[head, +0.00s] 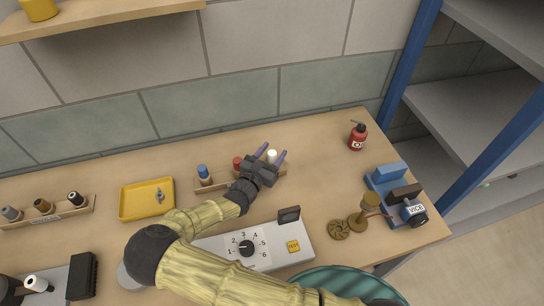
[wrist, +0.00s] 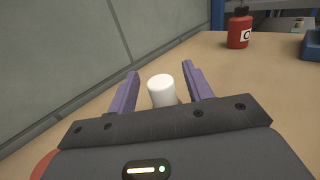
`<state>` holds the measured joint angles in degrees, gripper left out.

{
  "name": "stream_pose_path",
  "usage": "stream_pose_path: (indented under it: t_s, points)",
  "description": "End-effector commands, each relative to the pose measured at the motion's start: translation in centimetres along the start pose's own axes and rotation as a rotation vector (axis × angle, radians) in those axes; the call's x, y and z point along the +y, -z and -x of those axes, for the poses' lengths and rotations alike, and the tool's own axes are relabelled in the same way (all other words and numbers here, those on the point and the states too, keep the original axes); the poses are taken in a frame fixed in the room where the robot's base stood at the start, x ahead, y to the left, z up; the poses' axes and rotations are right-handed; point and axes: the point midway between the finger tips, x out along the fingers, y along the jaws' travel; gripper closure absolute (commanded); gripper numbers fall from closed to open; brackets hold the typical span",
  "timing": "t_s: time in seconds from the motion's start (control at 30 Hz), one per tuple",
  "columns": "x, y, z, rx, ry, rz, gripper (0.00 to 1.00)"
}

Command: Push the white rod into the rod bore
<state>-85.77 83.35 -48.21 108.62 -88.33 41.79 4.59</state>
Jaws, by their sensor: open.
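The white rod (head: 272,156) stands upright at the right end of a wooden rack (head: 220,183) near the back wall. In the wrist view the white rod (wrist: 162,92) stands between the two purple fingers, with a gap on each side. My gripper (head: 273,152) is open around it and not visibly touching it; it also shows in the wrist view (wrist: 161,72). The rod's lower part is hidden by my gripper. I cannot tell for certain which opening is the rod bore.
A blue-topped rod (head: 203,173) and a red-topped rod (head: 238,162) share the rack. A control panel (head: 270,258) lies in front and a yellow tray (head: 147,199) to the left. A red bottle (head: 358,136) and a blue vice (head: 397,195) stand to the right.

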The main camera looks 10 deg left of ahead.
Motion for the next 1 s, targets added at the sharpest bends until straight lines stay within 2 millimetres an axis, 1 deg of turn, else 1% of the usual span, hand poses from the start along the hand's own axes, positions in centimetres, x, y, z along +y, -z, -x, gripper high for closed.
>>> stream_pose_path:
  t_s: [0.23,0.27,0.4,0.5,0.73,0.83,0.93,1.0]
  points:
    - [0.0,0.0,0.0,0.0,0.0,0.0,0.5]
    - [0.0,0.0,0.0,0.0,0.0,0.0,0.52]
    - [0.0,0.0,0.0,0.0,0.0,0.0,0.79]
    - [0.0,0.0,0.0,0.0,0.0,0.0,0.97]
    - [0.0,-0.1,0.0,0.0,0.0,0.0,0.97]
    - [0.0,-0.4,0.0,0.0,0.001,-0.001,0.97]
    - [0.0,-1.2,0.0,0.0,0.001,-0.004,0.97]
    - [0.0,-2.2,0.1,0.0,0.001,-0.004,0.97]
